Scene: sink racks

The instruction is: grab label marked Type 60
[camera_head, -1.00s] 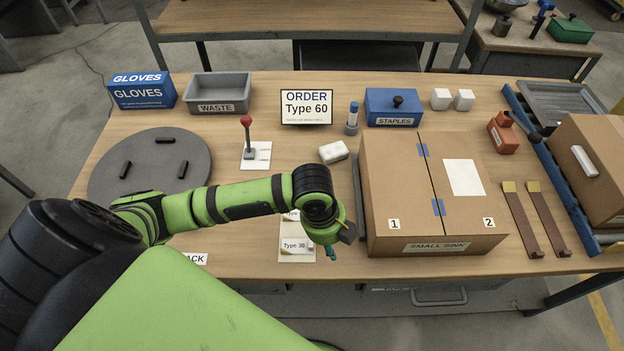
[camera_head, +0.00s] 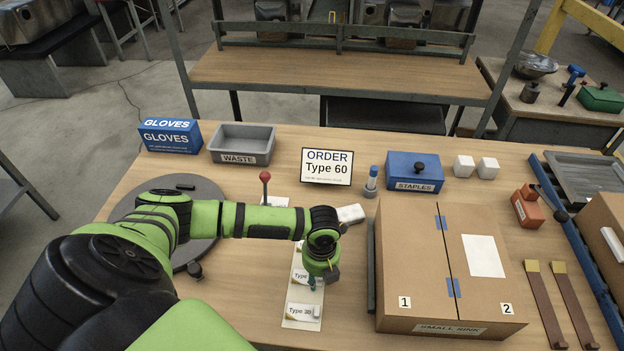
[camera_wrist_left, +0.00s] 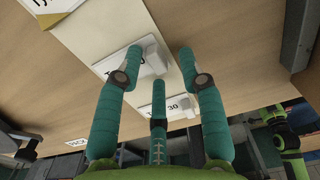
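The order sign (camera_head: 327,167) reads "ORDER Type 60". A pale strip (camera_head: 288,323) on the table holds white labels with raised tabs. The near label (camera_head: 300,310) reads "Type 30". The middle label (camera_head: 298,275) shows only "Type" in the head view. In the left wrist view its number (camera_wrist_left: 110,68) is partly hidden behind a finger, with a final 0 visible. Another label (camera_wrist_left: 58,8) is cut off at the top left. My left gripper (camera_wrist_left: 160,58) is open, its teal fingers spread around the middle label's tab; contact cannot be told. My right gripper is not seen.
A cardboard box (camera_head: 405,260) stands right of the strip. A dark round turntable (camera_head: 207,250) lies left, partly behind my arm. A red-knobbed lever (camera_head: 265,178) and a white block (camera_head: 350,214) are beyond my arm.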

